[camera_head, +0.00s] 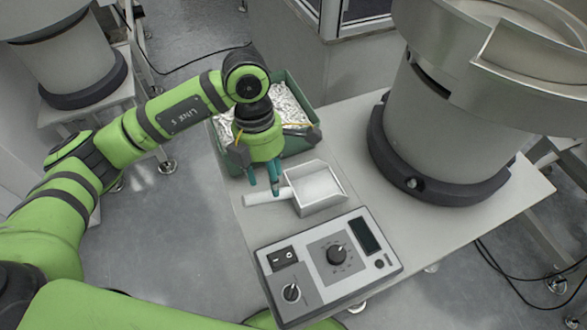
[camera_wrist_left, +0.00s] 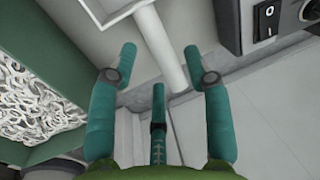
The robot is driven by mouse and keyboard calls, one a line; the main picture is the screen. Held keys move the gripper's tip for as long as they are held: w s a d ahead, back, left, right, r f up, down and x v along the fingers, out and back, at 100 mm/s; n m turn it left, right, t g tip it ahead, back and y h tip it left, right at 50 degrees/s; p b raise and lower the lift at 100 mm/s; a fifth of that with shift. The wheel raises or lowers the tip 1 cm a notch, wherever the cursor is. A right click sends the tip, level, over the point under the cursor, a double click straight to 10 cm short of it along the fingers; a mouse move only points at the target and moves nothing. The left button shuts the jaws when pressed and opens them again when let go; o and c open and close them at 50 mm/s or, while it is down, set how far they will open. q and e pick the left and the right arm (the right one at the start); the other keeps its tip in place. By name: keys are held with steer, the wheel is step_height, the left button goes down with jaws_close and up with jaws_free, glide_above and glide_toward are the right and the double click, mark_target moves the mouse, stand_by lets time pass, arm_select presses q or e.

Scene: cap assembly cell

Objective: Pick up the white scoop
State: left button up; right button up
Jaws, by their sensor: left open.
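The white scoop (camera_head: 318,187) lies on the table, its open pan to the right and its handle (camera_head: 262,197) pointing left. In the left wrist view its handle (camera_wrist_left: 160,45) runs down between my two outer fingers, with the pan's edge at the top. My left gripper (camera_head: 264,180) is open and points down over the handle, close to the pan. In the left wrist view the gripper's (camera_wrist_left: 160,62) teal fingers stand apart on either side of the handle; whether any finger touches it is unclear. My right gripper is not in view.
A green bin (camera_head: 302,142) of small white parts stands behind the scoop. A control box (camera_head: 312,262) with knobs and switches sits in front of it. A large grey bowl feeder (camera_head: 440,125) stands to the right. The table's (camera_head: 235,222) left edge is close to the handle end.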

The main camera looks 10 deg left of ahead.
mark_target(291, 191)
arm_select(q)
steer(key=f, duration=0.1)
steer(key=f+p, duration=0.1)
steer(key=f, duration=0.1)
steer(key=shift+s+d+f, duration=0.1)
steer(key=shift+d+f, duration=0.15)
steer(key=shift+f, duration=0.15)
step_height(291, 191, down, 2)
steer(key=shift+f+p, duration=0.25)
steer(key=shift+p, duration=0.05)
steer(key=shift+f, duration=0.3)
steer(key=shift+d, duration=0.1)
steer(key=shift+c, duration=0.4)
steer(key=c, duration=0.7)
jaws_close()
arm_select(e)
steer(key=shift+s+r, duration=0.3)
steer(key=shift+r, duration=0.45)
